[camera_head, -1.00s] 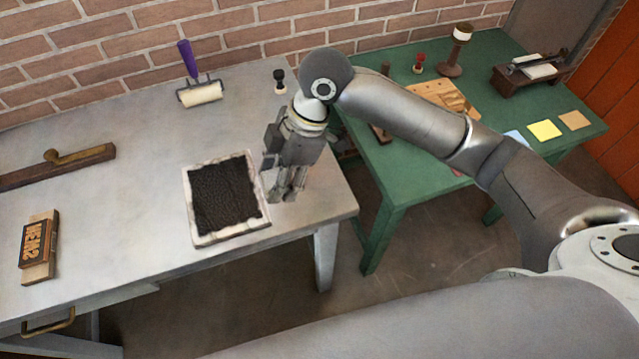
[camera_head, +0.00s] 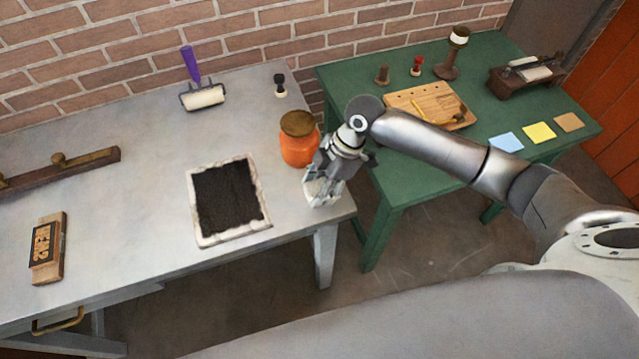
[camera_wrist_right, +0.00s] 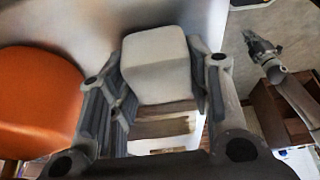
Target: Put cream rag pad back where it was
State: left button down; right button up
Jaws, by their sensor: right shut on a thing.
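The cream rag pad (camera_wrist_right: 158,62) shows as a pale, block-like thing between the fingers of my right gripper (camera_wrist_right: 158,85) in the right wrist view. In the head view my right gripper (camera_head: 323,190) is low over the right front corner of the grey table, just right of the orange jar. I cannot tell whether the pad touches the table. My left gripper (camera_wrist_right: 262,48) seems to show small at the right of the wrist view; its jaws are unclear.
The orange jar (camera_head: 298,145) stands close beside my right gripper. A black inked slab with a pale rim (camera_head: 262,190) lies to its left. A purple-handled roller (camera_head: 203,97) and a small stamp (camera_head: 280,85) lie behind. The green table (camera_head: 400,180) stands right, beyond a gap.

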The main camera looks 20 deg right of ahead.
jog(key=shift+f, duration=0.1)
jog(key=o, duration=0.9)
jog(key=b+v, duration=0.1)
jog(key=v, duration=1.1)
jog(key=shift+r, duration=0.25)
jog(key=shift+a+f, duration=0.1)
jog(key=shift+f, duration=0.05)
